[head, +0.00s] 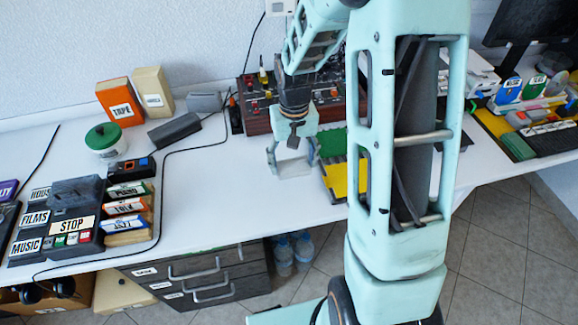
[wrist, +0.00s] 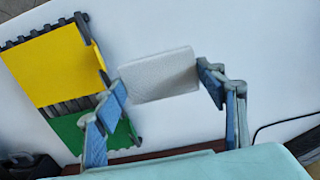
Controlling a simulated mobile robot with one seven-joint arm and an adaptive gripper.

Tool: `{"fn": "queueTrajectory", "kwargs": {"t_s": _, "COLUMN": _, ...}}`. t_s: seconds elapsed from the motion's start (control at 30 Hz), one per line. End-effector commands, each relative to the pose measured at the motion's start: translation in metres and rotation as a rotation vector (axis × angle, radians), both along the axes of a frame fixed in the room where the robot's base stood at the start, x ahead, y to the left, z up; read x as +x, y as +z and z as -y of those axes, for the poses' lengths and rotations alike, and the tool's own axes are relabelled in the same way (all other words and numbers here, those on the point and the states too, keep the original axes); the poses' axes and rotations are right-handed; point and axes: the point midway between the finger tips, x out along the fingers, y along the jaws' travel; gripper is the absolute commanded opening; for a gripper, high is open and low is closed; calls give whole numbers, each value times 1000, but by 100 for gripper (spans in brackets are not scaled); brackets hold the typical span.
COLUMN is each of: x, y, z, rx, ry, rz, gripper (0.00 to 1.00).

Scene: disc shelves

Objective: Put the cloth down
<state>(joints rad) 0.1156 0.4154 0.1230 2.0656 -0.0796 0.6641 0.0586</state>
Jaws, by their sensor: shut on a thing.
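My gripper (wrist: 162,80) is shut on a white cloth (wrist: 158,74), a small pale folded piece held between its two blue-padded fingers. In the head view my gripper (head: 292,158) points down over the white table, and the cloth (head: 293,168) shows faintly against the white top. I cannot tell whether the cloth touches the table. The white table (head: 225,185) is bare just around and in front of the gripper.
A rack with yellow and green panels (head: 334,178) stands close to the right of my gripper; it also shows in the wrist view (wrist: 58,65). A red-and-black control box (head: 258,118) is behind. Labelled boxes and a STOP block (head: 72,226) fill the left end.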

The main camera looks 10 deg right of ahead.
Motion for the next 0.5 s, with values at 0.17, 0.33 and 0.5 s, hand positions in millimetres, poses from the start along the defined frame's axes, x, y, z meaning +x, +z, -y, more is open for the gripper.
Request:
{"fn": "queueTrajectory", "kwargs": {"t_s": 0.17, "x": 10, "y": -12, "z": -3, "rx": -1, "ry": 0, "rz": 1, "gripper": 45}}
{"fn": "queueTrajectory", "kwargs": {"t_s": 0.33, "x": 16, "y": -20, "z": -4, "rx": -1, "ry": 1, "rz": -1, "gripper": 45}}
{"fn": "queueTrajectory", "kwargs": {"t_s": 0.5, "x": 15, "y": -46, "z": -4, "rx": 0, "ry": -1, "rz": -3, "gripper": 45}}
